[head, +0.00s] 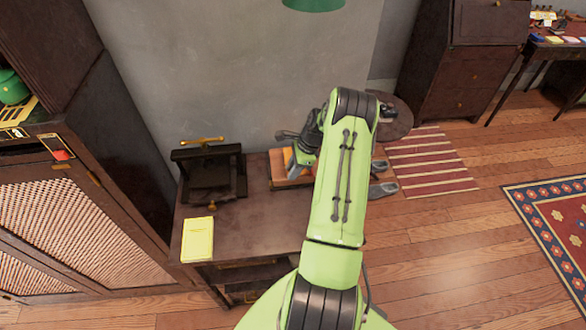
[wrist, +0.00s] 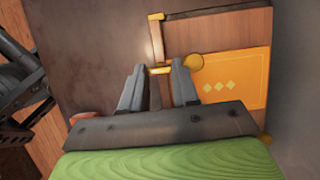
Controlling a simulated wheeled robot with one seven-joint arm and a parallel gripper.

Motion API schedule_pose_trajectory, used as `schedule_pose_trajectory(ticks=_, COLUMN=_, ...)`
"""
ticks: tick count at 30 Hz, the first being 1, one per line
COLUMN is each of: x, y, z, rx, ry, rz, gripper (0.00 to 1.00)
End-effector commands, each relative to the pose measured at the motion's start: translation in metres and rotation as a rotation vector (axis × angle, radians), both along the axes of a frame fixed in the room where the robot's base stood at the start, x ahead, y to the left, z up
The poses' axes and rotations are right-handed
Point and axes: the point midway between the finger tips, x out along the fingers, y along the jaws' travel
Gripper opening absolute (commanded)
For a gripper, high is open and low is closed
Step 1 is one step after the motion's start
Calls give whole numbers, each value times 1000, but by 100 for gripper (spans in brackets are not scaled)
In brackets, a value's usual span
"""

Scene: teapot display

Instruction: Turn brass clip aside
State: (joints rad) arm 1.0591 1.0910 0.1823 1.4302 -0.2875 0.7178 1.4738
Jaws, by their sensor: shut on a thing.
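In the wrist view my gripper (wrist: 158,69) is shut on the brass clip (wrist: 160,71), a small bar held between the two fingertips. A small brass fitting (wrist: 157,16) shows at the upper corner of the wood. In the head view the display piece (head: 277,168) stands on the small table, partly hidden by my arm, and the clip cannot be made out.
A dark press with a brass handle (head: 205,172) and a yellow book (head: 197,240) occupy the left of the table (head: 262,225). A tall cabinet (head: 75,220) stands left, and the grey wall (head: 235,80) is close behind. Bare table lies between book and arm.

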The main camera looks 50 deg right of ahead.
Motion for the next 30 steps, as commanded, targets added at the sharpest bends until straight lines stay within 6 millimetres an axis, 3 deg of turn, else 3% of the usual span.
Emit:
schedule_pose_trajectory(ticks=11, x=2, y=-2, z=0, rx=-3, ry=-2, rz=190, gripper=0)
schedule_pose_trajectory(ticks=30, x=9, y=-3, z=-1, rx=-3, ry=-1, rz=793, gripper=0)
